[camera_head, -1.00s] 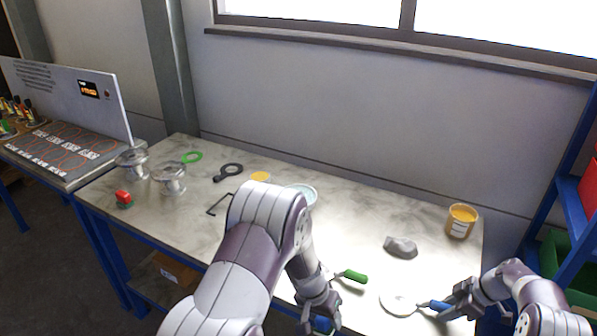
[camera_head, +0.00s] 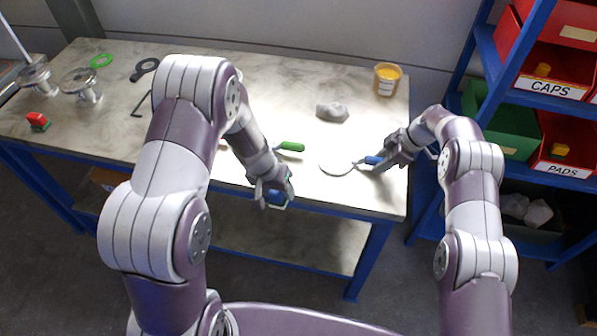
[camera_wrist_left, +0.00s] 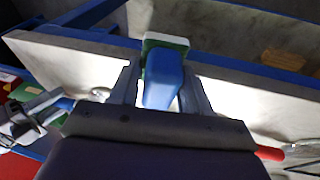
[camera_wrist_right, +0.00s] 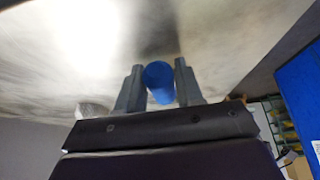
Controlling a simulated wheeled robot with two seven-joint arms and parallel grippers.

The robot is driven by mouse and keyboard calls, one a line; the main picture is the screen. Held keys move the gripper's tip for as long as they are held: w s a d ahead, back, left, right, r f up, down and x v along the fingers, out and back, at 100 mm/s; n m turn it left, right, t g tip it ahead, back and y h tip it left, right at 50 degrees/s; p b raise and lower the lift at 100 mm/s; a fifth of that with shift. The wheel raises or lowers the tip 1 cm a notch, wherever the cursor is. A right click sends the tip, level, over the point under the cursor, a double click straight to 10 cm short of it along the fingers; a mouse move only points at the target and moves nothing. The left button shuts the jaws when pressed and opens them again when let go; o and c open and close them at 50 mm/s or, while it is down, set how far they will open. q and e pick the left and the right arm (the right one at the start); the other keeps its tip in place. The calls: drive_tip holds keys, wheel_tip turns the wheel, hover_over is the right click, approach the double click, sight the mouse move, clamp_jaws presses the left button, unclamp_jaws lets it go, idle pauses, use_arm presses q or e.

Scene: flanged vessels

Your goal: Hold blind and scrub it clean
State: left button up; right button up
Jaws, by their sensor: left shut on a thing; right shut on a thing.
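The blind looks like the pale round plate (camera_head: 338,165) with a blue handle (camera_head: 371,160), near the front right of the table. My right gripper (camera_head: 383,161) is shut on this handle; the handle's blue end (camera_wrist_right: 159,82) shows between its fingers in the right wrist view. My left gripper (camera_head: 270,188) is shut on a blue scrubber (camera_head: 277,197) at the table's front edge, left of the plate and apart from it. In the left wrist view the scrubber's blue grip (camera_wrist_left: 163,80) sits between the fingers, with a green and white head (camera_wrist_left: 165,42). The plate's surface is too small to judge.
A green-handled tool (camera_head: 290,147) lies between the grippers, behind them. A grey lump (camera_head: 332,112) and a yellow tub (camera_head: 387,80) stand farther back. Flanged vessels (camera_head: 81,84) and a red block (camera_head: 38,121) are at the left. A blue shelf with bins (camera_head: 510,130) stands right.

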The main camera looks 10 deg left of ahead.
use_arm(q)
drive_tip(key=w+d+r+m, duration=0.8)
drive_tip(key=w+d+r, duration=0.3)
drive_tip(key=w+d, duration=0.25)
drive_tip(key=shift+m, duration=0.3)
drive_tip(key=shift+a+f, duration=0.25)
drive_tip(key=shift+f, duration=1.1)
drive_tip(key=shift+a+f, duration=0.2)
drive_tip(key=shift+f, duration=1.15)
